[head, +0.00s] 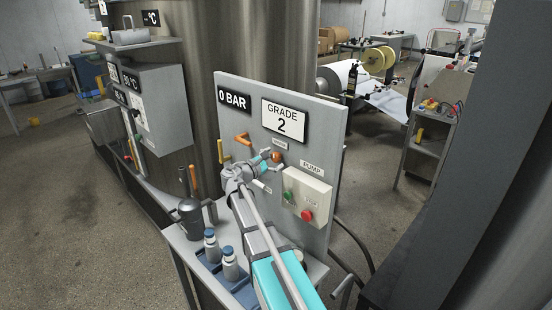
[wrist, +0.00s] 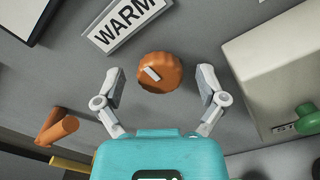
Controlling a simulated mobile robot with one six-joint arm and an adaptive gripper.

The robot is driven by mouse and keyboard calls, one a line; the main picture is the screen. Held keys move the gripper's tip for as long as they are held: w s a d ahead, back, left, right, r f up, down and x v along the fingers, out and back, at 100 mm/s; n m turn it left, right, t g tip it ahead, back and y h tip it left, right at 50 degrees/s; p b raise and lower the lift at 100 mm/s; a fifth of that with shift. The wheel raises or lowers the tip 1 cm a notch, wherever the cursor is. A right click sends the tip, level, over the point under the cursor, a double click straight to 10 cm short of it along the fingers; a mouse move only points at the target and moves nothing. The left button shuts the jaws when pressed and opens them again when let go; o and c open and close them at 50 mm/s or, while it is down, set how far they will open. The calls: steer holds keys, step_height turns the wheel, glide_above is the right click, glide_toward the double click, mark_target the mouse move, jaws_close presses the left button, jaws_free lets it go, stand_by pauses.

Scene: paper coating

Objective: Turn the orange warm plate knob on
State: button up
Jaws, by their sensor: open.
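The orange warm plate knob (wrist: 160,72) is a round, ribbed knob on the grey panel, with a pale pointer mark slanting across its face. A tilted WARM label (wrist: 126,22) sits above it in the wrist view. My gripper (wrist: 160,82) is open, with one finger on each side of the knob and a visible gap on both sides. In the head view the knob (head: 276,157) shows small on the panel, just beyond my gripper (head: 268,156). My gripper faces the panel. How far the fingertips are from the panel is hard to tell.
The panel (head: 325,190) carries an orange handle (head: 243,138) left of the knob and a pump box (head: 306,196) with green and red buttons to its right. Blue-capped bottles (head: 230,264) stand in a blue tray below. A large metal tank (head: 240,40) is behind.

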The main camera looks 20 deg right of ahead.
steer(key=shift+w+d, duration=0.15)
steer(key=shift+d, duration=0.3)
steer(key=shift+c, duration=0.2)
steer(key=c, duration=1.1)
steer(key=shift+m, duration=0.5)
steer(key=m, duration=1.1)
steer(key=shift+f, duration=0.1)
